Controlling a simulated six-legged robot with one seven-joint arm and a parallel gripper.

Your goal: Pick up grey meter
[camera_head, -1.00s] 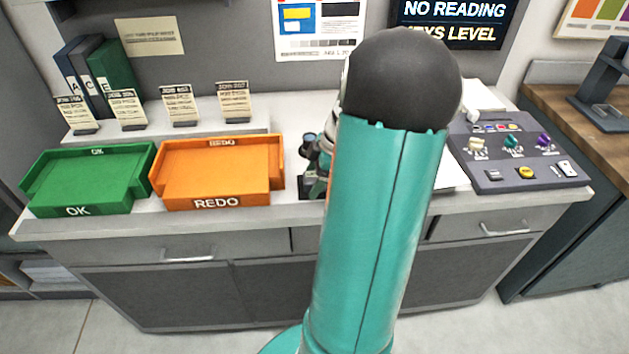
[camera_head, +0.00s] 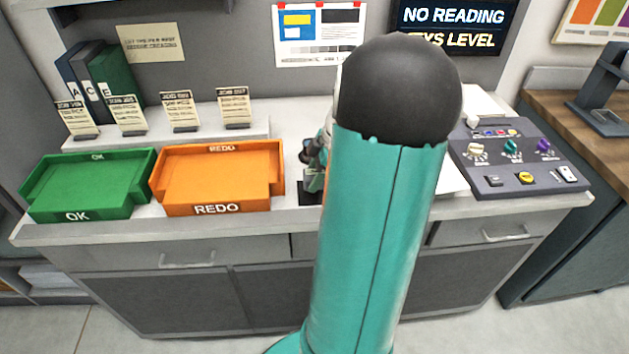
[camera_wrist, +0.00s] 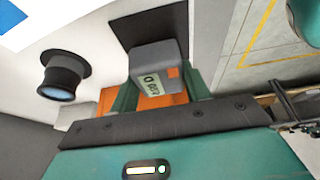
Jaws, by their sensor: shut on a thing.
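The grey meter (camera_wrist: 153,56) is a small grey block with a pale display and an orange patch, in the upper middle of the wrist view. My gripper (camera_wrist: 158,92) is shut on it, with the teal fingers on either side of its lower part. A dark square pad (camera_wrist: 122,33) shows behind the meter; I cannot tell whether the meter touches it. In the head view my arm hides the meter, and only part of my gripper's end shows beside the arm.
A green OK tray (camera_head: 88,180) and an orange REDO tray (camera_head: 217,175) sit on the left of the counter. A grey control panel (camera_head: 515,160) is on the right. A black round lens-like thing (camera_wrist: 64,75) stands left of the meter. Several job cards (camera_head: 180,110) stand behind the trays.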

